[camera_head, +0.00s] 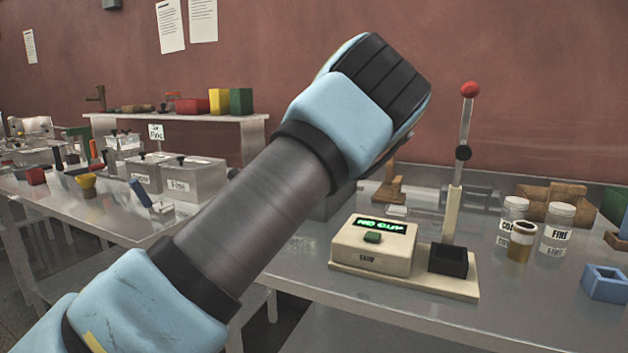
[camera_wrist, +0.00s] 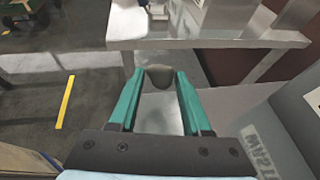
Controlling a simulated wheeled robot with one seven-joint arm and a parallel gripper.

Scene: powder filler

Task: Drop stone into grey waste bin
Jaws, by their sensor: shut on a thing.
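My gripper (camera_wrist: 159,82) has green fingers and is shut on a grey-brown stone (camera_wrist: 158,74), held between the fingertips in the wrist view. The grey waste bin (camera_wrist: 294,106) fills the lower right of the wrist view; part of its upside-down lettering shows on a grey face. The stone is to the left of this face in the picture, apart from it. The bin's opening cannot be made out. In the head view my arm crosses the middle and hides the gripper and stone.
A metal bench (camera_head: 320,295) carries a cream device (camera_head: 372,247) with a green display, a red-knobbed lever (camera_head: 470,90) and jars (camera_head: 557,225). Another bench at left holds labelled grey boxes (camera_head: 192,178). In the wrist view, a table edge (camera_wrist: 195,32) is beyond the fingers.

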